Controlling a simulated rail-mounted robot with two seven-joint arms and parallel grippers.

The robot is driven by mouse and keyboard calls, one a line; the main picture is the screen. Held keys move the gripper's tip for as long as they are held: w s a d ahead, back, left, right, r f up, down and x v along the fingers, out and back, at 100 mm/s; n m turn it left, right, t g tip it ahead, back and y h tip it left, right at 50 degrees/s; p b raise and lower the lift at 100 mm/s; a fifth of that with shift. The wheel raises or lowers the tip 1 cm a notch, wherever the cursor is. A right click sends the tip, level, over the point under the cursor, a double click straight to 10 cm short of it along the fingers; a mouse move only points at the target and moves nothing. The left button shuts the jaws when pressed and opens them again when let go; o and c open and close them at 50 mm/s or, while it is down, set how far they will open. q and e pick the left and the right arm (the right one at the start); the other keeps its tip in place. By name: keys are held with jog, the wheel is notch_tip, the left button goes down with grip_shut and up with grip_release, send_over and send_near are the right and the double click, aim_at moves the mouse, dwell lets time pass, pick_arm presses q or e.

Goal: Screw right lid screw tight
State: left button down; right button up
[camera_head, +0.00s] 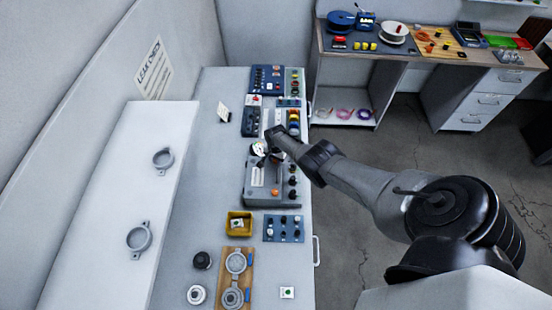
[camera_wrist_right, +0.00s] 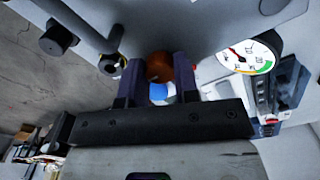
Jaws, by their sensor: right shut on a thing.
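My right gripper (camera_head: 273,157) is at the back of a grey panelled unit (camera_head: 258,190) on the bench. In the right wrist view my right gripper (camera_wrist_right: 159,66) has its two dark fingers on either side of an orange-brown round knob (camera_wrist_right: 159,68) and is shut on it. The knob sits against a grey surface (camera_wrist_right: 190,25). A white dial gauge (camera_wrist_right: 248,54) is to the right of the fingers; it also shows in the head view (camera_head: 259,148). I cannot tell whether this knob is the right lid screw. My left gripper is not in view.
A dark knob (camera_wrist_right: 56,39) sticks out left of the fingers. Blue panels (camera_head: 267,80) stand behind the unit. A yellow bin (camera_head: 230,221), a blue switch panel (camera_head: 283,228) and a wooden board (camera_head: 249,260) lie in front. The floor right of the bench is open.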

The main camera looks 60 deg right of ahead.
dwell(0.3)
jog(key=o, duration=0.9)
jog(key=shift+o, duration=0.2)
notch_tip(320, 180, up, 14)
jog(key=p, duration=0.8)
jog(key=shift+p, duration=0.35)
